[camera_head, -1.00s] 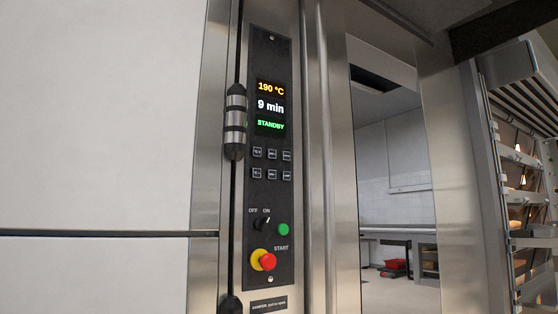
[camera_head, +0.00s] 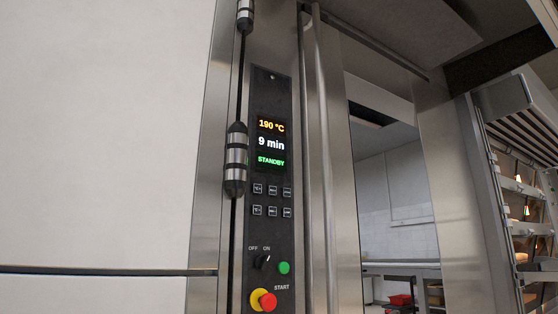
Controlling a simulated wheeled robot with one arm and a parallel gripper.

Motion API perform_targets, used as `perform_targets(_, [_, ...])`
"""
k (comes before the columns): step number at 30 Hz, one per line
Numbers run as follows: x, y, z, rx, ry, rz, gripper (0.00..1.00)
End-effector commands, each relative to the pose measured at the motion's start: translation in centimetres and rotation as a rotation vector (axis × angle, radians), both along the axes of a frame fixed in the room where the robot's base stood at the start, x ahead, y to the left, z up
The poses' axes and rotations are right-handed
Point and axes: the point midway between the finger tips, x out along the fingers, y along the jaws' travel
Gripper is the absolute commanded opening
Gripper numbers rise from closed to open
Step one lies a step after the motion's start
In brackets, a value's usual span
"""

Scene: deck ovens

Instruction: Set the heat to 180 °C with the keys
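The oven's black control panel (camera_head: 270,230) is upright on a steel post in the middle of the head view. Its display (camera_head: 271,142) reads 190 °C in orange, 9 min in white and STANDBY in green. Below it are two rows of small square keys (camera_head: 272,201); their labels are too small to read. Under them are an OFF/ON rotary switch (camera_head: 262,262), a green START button (camera_head: 284,268) and a red and yellow emergency stop knob (camera_head: 264,300). My gripper is not in view.
A large pale wall panel (camera_head: 100,140) fills the left. A cylindrical hinge (camera_head: 235,160) stands just left of the control panel. An opening to the right shows a tiled room with a red container (camera_head: 400,299). A rack (camera_head: 520,190) with bread stands at far right.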

Motion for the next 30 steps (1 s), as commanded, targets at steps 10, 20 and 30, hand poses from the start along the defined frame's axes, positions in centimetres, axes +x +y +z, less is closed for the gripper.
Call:
perform_targets(10, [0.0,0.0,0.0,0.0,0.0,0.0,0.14])
perform_targets(20, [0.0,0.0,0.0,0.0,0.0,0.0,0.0])
perform_targets(30, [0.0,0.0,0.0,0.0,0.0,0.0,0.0])
